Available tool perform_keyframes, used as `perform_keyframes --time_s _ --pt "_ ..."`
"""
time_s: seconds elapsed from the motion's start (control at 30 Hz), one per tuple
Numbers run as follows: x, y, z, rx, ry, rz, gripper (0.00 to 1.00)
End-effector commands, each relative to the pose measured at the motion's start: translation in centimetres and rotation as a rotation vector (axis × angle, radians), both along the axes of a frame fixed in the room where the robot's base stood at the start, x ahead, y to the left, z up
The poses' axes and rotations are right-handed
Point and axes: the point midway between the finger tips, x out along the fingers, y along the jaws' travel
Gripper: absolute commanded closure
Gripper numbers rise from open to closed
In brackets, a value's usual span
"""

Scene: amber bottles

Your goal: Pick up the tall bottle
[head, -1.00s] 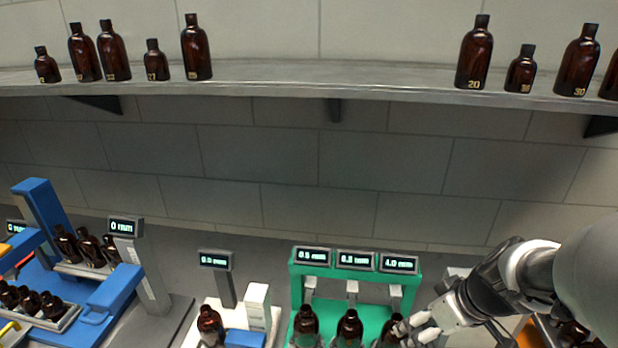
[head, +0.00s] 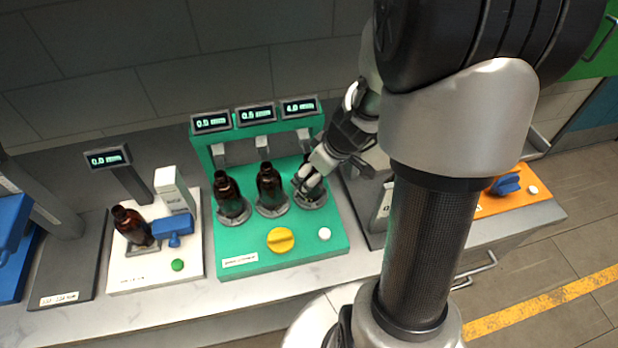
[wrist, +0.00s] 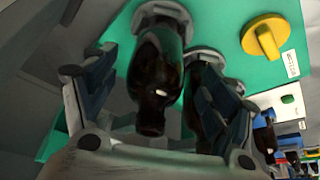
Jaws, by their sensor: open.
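My gripper (head: 308,184) is at the right-hand seat of the green station (head: 285,243), and its fingers largely hide what stands there in the head view. In the wrist view, my open gripper (wrist: 150,105) has a dark amber bottle (wrist: 157,75) between its fingers, its base in a grey ring; I cannot tell whether they touch it. Another amber bottle (wrist: 190,85) is partly hidden behind a finger. In the head view, two amber bottles stand upright on the left seat (head: 230,195) and middle seat (head: 269,186). I cannot tell by height which bottle is the tall one.
A white station (head: 190,262) with a tilted-looking amber bottle (head: 131,224) and blue clamp (head: 174,228) is to the left. The green station has a yellow knob (head: 281,240) and displays (head: 256,115) behind. An orange station (head: 525,205) is right. My arm blocks the centre right.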

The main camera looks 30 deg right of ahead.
Motion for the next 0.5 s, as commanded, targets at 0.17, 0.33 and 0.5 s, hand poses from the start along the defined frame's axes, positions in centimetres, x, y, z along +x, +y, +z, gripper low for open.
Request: perform_keyframes --time_s 0.17,0.33,0.5 --pt "1.4 0.2 -2.8 0.002 0.004 0.001 0.23" --pt "1.8 0.3 -3.7 0.002 0.003 0.0 0.23" --pt "1.8 0.3 -3.6 0.002 0.002 0.0 0.23"
